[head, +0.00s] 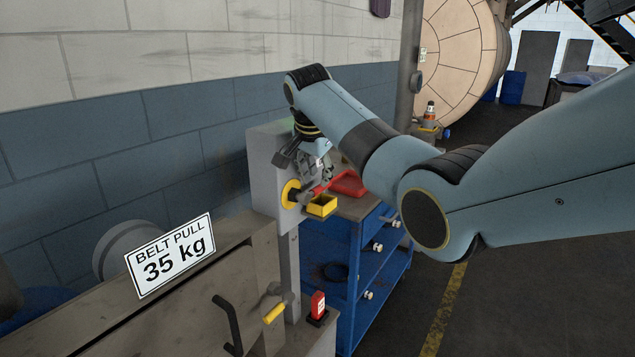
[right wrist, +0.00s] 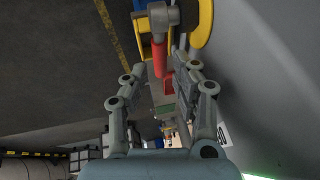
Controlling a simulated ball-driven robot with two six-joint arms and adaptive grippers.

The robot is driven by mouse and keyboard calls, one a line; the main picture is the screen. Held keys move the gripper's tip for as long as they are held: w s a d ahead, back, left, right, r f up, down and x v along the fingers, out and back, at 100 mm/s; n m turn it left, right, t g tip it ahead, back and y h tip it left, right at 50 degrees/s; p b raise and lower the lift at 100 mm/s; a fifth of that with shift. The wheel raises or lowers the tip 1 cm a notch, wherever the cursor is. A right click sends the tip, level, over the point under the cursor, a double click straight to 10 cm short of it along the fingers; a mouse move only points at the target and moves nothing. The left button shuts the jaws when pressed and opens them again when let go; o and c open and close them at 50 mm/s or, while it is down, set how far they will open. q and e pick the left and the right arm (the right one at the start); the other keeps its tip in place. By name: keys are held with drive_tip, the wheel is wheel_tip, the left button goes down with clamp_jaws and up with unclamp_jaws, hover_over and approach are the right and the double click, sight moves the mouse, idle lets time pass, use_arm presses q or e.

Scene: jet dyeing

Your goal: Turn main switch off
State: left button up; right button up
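The main switch has a yellow disc (head: 291,193) on the side of a grey panel box (head: 262,165), with a grey hub and a red handle (head: 320,188). In the right wrist view the yellow disc (right wrist: 203,22) is at the top and the red handle (right wrist: 160,58) points down from the grey hub. My right gripper (head: 318,173) is at the handle. In its wrist view the two fingers (right wrist: 160,66) are apart, one on each side of the handle, with gaps showing; contact cannot be told. My left gripper is not in view.
A machine with a "35 kg" sign (head: 171,256) and a black lever (head: 229,325) stands in front. Open floor lies right.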

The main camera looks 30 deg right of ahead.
sight(318, 187)
drive_tip(key=shift+x, duration=1.8)
drive_tip(key=shift+s, duration=0.1)
clamp_jaws()
